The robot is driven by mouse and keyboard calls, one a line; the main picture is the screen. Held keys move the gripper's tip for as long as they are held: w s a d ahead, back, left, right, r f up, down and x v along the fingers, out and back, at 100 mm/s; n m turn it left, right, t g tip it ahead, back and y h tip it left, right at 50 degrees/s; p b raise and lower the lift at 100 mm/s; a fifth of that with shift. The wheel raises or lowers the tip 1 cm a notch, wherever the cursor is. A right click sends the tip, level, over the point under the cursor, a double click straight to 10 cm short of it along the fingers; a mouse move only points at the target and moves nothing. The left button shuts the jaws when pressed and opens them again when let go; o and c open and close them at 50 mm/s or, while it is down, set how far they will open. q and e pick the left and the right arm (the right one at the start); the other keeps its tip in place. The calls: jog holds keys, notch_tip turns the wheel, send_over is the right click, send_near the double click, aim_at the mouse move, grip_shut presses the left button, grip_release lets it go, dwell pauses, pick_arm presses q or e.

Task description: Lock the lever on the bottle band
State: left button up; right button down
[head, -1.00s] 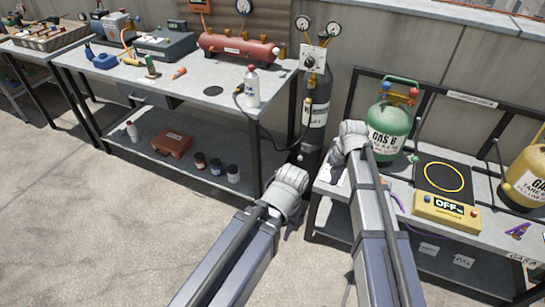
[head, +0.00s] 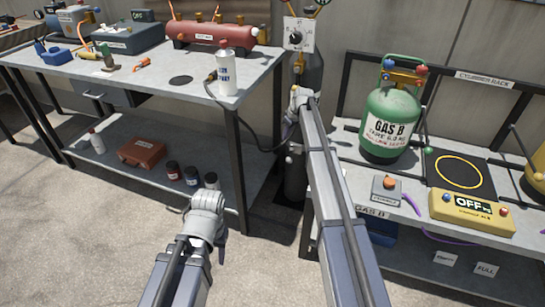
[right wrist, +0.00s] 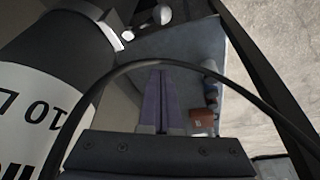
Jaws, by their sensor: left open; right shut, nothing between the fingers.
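The dark gas bottle (head: 294,182) stands upright between the two benches, partly hidden behind my right arm. In the right wrist view the bottle (right wrist: 60,85) fills the left side, with a white label. A lever with a pale round knob (right wrist: 162,14) sticks out from the bottle's side at the top of that view; a pale knob also shows beside the bottle in the head view (head: 290,158). My right gripper (right wrist: 161,75) is shut and empty, apart from the knob. My left gripper (head: 214,238) is open and empty above the floor; its fingertips are barely visible.
A black hose (right wrist: 190,68) arcs across my right fingers. The left bench (head: 140,85) holds a white canister (head: 227,72) near its edge. The right bench (head: 400,225) carries a green GAS B cylinder (head: 390,122) and a yellow scale display (head: 470,212). Floor in front is clear.

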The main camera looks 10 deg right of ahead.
aim_at(290, 157)
jog(key=shift+w, duration=0.25)
jog(key=shift+f, duration=0.15)
notch_tip(290, 157, down, 10)
jog(key=b, duration=1)
jog(key=shift+s, duration=0.25)
jog(key=shift+d+n, duration=0.3)
